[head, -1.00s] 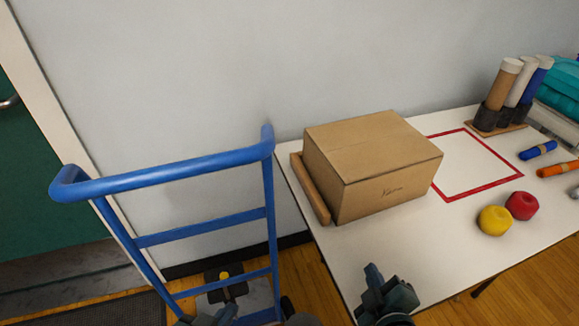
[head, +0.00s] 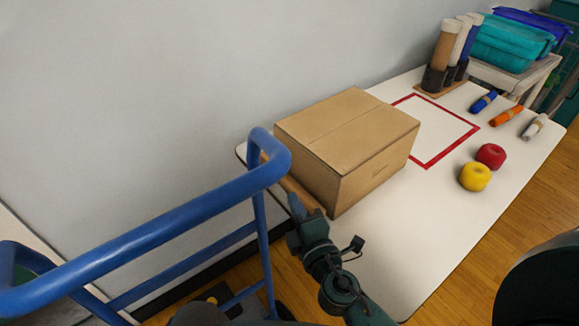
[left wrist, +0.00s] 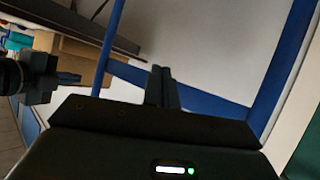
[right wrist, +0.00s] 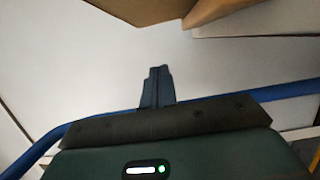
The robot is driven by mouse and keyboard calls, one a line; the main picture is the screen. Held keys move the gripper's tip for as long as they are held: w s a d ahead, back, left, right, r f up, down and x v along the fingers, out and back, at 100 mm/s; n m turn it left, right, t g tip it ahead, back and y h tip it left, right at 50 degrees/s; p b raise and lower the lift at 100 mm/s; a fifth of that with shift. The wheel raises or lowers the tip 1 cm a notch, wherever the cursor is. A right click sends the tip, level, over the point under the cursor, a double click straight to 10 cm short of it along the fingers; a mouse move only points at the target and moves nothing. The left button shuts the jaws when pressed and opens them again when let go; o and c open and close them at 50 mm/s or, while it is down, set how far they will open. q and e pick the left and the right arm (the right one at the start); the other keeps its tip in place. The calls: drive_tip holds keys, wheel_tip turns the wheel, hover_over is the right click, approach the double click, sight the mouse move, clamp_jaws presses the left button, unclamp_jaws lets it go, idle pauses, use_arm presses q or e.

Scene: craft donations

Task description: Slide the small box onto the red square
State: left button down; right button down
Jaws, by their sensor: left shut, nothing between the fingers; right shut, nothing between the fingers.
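The small box (head: 345,150) is a closed brown cardboard box on the white table. The red square (head: 453,148) is a taped outline on the table just right of the box; its left part is hidden behind the box. My right gripper (head: 294,207) is shut and empty, by the table's left end, close to the box's near left corner; I cannot tell whether it touches. It also shows shut in the right wrist view (right wrist: 158,72), with the box (right wrist: 145,8) above it. My left gripper (left wrist: 161,72) is shut and empty in the left wrist view, near blue rails.
A blue trolley handle (head: 190,215) stands left of the table. A wooden strip (head: 294,188) lies along the box's left side. Yellow (head: 474,177) and red (head: 491,156) round items, rolls (head: 483,102) and a tube stand (head: 436,80) sit right of and beyond the square.

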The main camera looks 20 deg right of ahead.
use_arm(q)
drive_tip(key=shift+s+a+r+p, duration=0.15)
drive_tip(key=shift+r+p, duration=0.3)
drive_tip(key=shift+p, duration=0.55)
use_arm(e)
drive_tip(key=shift+w+d, duration=0.55)
drive_tip(key=shift+w, duration=1.15)
drive_tip(key=shift+w+d, duration=0.5)
drive_tip(key=shift+w, duration=1.2)
drive_tip(key=shift+w+d, duration=0.55)
drive_tip(key=shift+w, duration=1.15)
